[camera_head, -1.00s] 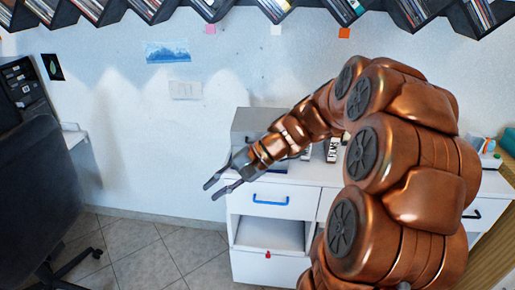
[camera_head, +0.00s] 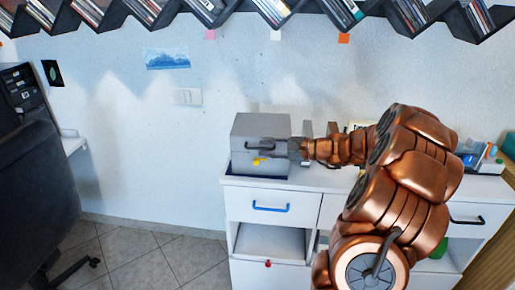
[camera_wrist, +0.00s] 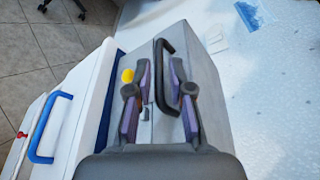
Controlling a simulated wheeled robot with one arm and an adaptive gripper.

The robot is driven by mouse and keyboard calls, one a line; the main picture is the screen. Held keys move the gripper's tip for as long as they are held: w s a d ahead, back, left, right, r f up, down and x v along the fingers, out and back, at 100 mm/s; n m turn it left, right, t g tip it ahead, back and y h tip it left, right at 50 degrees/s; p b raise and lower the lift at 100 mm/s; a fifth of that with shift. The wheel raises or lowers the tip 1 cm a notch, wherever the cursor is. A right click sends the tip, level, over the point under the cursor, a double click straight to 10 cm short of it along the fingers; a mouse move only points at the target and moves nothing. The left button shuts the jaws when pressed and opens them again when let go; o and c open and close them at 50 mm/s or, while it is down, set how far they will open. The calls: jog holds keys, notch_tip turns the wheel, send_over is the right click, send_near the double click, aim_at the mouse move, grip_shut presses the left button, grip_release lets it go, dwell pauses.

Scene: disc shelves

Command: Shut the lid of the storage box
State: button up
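The grey storage box (camera_head: 248,132) stands on a white cabinet against the wall. Its lid (camera_wrist: 203,85) carries a black bar handle (camera_wrist: 165,72) on the near side. A yellow round piece (camera_wrist: 127,76) shows on the box front. A seam runs between lid and front in the wrist view; I cannot tell whether the lid is fully down. My gripper (camera_head: 268,152) is at the near side of the box. In the wrist view my gripper (camera_wrist: 160,78) is open, with its fingers spread about the handle; contact is unclear.
The white cabinet (camera_head: 240,193) has a drawer with a blue handle (camera_head: 270,208) and an open shelf below. Small items stand right of the box, partly hidden by my arm. A dark chair (camera_head: 35,190) is at the left. Disc shelves (camera_head: 300,15) run along the wall above.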

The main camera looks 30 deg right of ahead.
aim_at(261, 148)
jog(key=shift+x, duration=1.85)
jog(key=shift+s, duration=0.1)
jog(key=shift+c, duration=0.3)
grip_shut()
